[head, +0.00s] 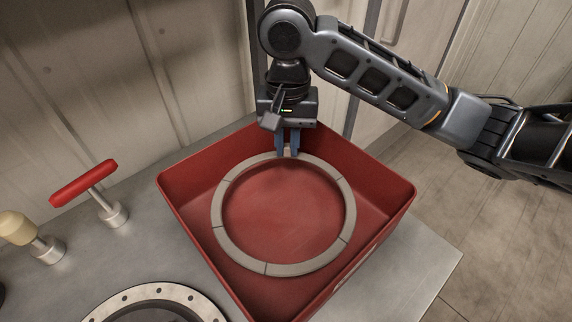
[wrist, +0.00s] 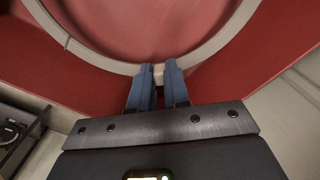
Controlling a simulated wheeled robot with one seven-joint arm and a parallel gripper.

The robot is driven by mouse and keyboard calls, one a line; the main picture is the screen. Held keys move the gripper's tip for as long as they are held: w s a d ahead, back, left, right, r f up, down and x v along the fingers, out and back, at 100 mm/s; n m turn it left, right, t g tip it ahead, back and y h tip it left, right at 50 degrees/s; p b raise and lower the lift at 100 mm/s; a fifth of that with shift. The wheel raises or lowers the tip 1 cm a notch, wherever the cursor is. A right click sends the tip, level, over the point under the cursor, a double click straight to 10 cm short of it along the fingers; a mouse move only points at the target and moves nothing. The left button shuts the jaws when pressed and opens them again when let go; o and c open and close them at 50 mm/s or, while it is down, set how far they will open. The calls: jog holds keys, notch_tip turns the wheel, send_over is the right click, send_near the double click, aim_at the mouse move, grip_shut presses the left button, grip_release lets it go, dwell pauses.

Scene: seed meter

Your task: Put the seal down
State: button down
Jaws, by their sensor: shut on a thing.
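The seal is a large pale grey ring (head: 222,207) with thin seam lines. In the head view it appears within the walls of a red square tray (head: 180,183). My gripper (head: 288,153) reaches down from above at the tray's back side and is shut on the far part of the ring. In the wrist view the two blue fingers of my gripper (wrist: 159,72) pinch the ring's band (wrist: 110,61) between their tips. The red tray floor (wrist: 150,20) shows through the ring. I cannot tell whether the ring touches the floor.
A metal table (head: 410,265) carries the tray. To the left stand a red-handled lever (head: 85,184) and a cream knob (head: 17,228) on metal posts. A round bolted flange (head: 130,300) is at the front left. A panelled wall (head: 130,70) rises behind.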

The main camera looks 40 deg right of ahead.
aim_at(287, 156)
jog(key=shift+f, duration=2.2)
jog(key=c, duration=1.1)
grip_release()
notch_tip(287, 156, up, 12)
jog(key=shift+r+p, duration=0.1)
jog(key=shift+p, duration=0.55)
